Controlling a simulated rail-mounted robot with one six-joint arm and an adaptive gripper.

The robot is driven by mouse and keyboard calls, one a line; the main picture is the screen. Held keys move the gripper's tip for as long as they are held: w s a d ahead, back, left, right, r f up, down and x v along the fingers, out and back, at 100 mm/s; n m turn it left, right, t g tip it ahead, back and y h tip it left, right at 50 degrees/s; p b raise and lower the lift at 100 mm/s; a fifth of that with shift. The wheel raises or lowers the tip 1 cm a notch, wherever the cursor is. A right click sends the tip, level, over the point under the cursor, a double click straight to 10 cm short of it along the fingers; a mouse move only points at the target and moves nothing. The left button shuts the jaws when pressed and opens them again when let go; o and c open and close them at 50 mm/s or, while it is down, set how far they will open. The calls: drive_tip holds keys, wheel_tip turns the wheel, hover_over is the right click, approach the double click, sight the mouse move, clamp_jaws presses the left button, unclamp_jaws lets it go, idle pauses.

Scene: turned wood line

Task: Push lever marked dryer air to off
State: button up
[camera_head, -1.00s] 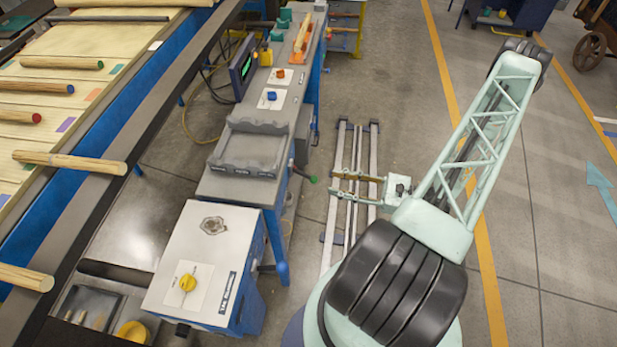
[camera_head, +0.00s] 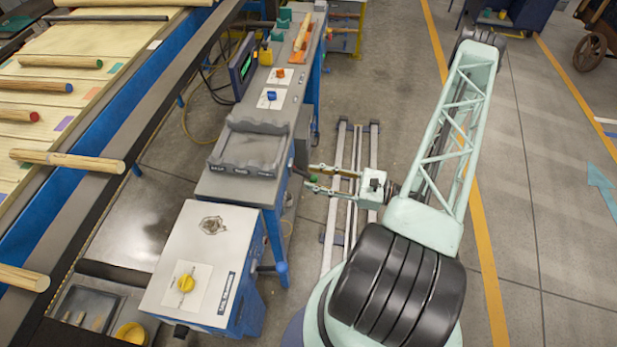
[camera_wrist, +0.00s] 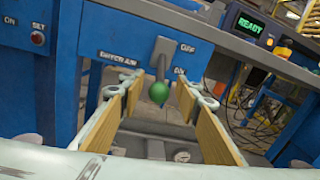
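The dryer air lever (camera_wrist: 163,55) is a grey handle with a green ball knob (camera_wrist: 159,92), on a blue panel in the wrist view. It hangs downward and toward me. The label "DRYER AIR" (camera_wrist: 117,58) is left of it; "OFF" (camera_wrist: 187,48) is at upper right and "ON" (camera_wrist: 179,71) below that. My gripper (camera_wrist: 163,85) is open, its two wood-coloured fingers on either side of the knob in the picture. No contact is visible, and the depth between them is hard to tell. In the head view my gripper (camera_head: 311,179) is at the bench's right side.
A grey tray (camera_head: 247,153) sits on the bench above the panel. A cabinet with a yellow knob (camera_head: 186,283) stands at the front. A second panel with a red SET button (camera_wrist: 38,38) is at left in the wrist view. Floor rails (camera_head: 333,225) run beside the bench.

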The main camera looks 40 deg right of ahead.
drive_tip(key=shift+x, duration=1.1)
drive_tip(key=shift+c, duration=0.7)
clamp_jaws()
